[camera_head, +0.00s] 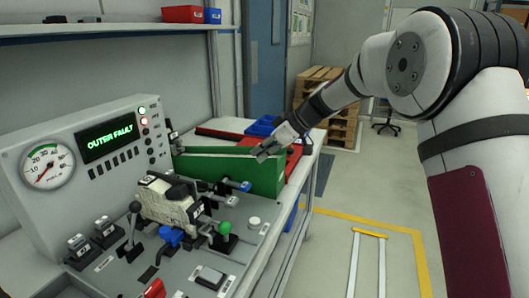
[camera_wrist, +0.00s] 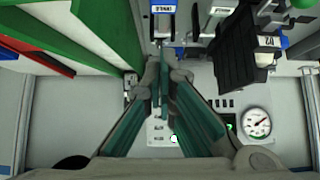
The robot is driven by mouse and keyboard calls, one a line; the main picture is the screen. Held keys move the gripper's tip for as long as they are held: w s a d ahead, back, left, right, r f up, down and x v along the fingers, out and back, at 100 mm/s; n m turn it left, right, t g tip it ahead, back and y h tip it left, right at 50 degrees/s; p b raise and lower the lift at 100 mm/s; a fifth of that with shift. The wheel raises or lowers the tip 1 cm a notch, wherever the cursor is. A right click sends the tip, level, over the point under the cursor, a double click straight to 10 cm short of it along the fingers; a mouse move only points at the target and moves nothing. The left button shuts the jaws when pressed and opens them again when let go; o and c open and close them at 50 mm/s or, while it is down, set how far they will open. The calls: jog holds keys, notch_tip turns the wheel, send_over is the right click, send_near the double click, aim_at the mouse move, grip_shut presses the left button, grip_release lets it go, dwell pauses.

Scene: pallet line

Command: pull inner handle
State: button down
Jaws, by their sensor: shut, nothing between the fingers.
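My gripper (camera_head: 264,153) hangs above the far end of the green box (camera_head: 245,175), and its fingers look closed and empty. In the wrist view the closed fingers (camera_wrist: 164,68) point toward a blue-labelled part (camera_wrist: 163,6) at the top edge, apart from it as far as I can tell. The control panel carries several levers: a blue-ended handle (camera_head: 238,185) beside the green box, a green-knobbed lever (camera_head: 225,228), a blue handle (camera_head: 170,237) and a black-knobbed lever (camera_head: 135,207). I cannot tell which one is the inner handle.
A pale block with black parts (camera_head: 167,202) stands amid the levers. A blue tray (camera_head: 261,126) lies behind the green box. Wooden pallets (camera_head: 318,88) stand farther back; floor at right is open.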

send_over(250, 184)
jog(key=f, duration=0.5)
jog(key=shift+a, duration=0.2)
notch_tip(250, 184, down, 2)
jog(key=shift+d+f, duration=0.1)
jog(key=shift+f, duration=0.05)
jog(key=shift+f+p, duration=0.3)
jog(key=shift+f, duration=0.3)
jog(key=shift+f+b, duration=0.1)
jog(key=shift+b, duration=0.2)
